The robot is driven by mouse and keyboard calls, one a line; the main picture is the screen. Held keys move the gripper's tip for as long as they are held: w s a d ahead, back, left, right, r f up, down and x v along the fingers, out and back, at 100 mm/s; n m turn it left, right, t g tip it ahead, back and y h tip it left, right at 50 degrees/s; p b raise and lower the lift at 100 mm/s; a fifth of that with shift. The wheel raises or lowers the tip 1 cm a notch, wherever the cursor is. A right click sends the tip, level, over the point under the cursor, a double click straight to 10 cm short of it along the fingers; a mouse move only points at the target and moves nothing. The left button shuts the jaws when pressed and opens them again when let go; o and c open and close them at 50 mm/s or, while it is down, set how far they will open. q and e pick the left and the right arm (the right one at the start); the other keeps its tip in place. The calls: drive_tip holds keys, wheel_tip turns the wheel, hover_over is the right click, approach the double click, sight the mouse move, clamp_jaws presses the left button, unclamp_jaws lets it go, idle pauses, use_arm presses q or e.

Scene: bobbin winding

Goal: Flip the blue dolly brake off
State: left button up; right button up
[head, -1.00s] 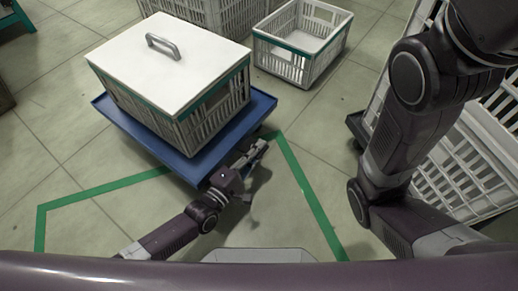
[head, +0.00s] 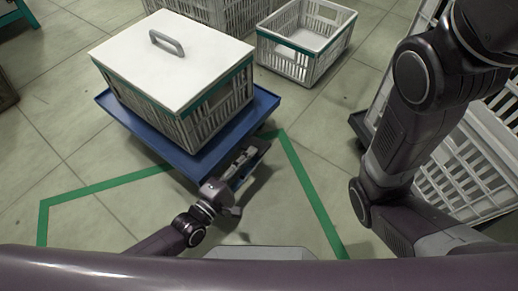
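The blue dolly (head: 120,112) stands on the floor left of centre and carries a crate with a white lid (head: 170,60). My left gripper (head: 249,162) is low beside the dolly's near right edge, its fingers pointing away toward the dolly's right corner. It is too small and dark to tell whether the fingers are open or shut, or whether they touch the dolly. I cannot make out the brake; the gripper covers that part of the edge. My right arm shows at the right, but its gripper is out of view.
An open grey crate with a green rim (head: 305,42) stands behind the dolly, beside another grey crate (head: 232,14). More white crates (head: 470,165) stand at the right behind my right arm. Green tape (head: 310,195) marks the floor, which is clear near the front.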

use_arm(q)
drive_tip(key=v, duration=0.6)
drive_tip(key=shift+s+a, duration=0.25)
drive_tip(key=shift+s, duration=0.05)
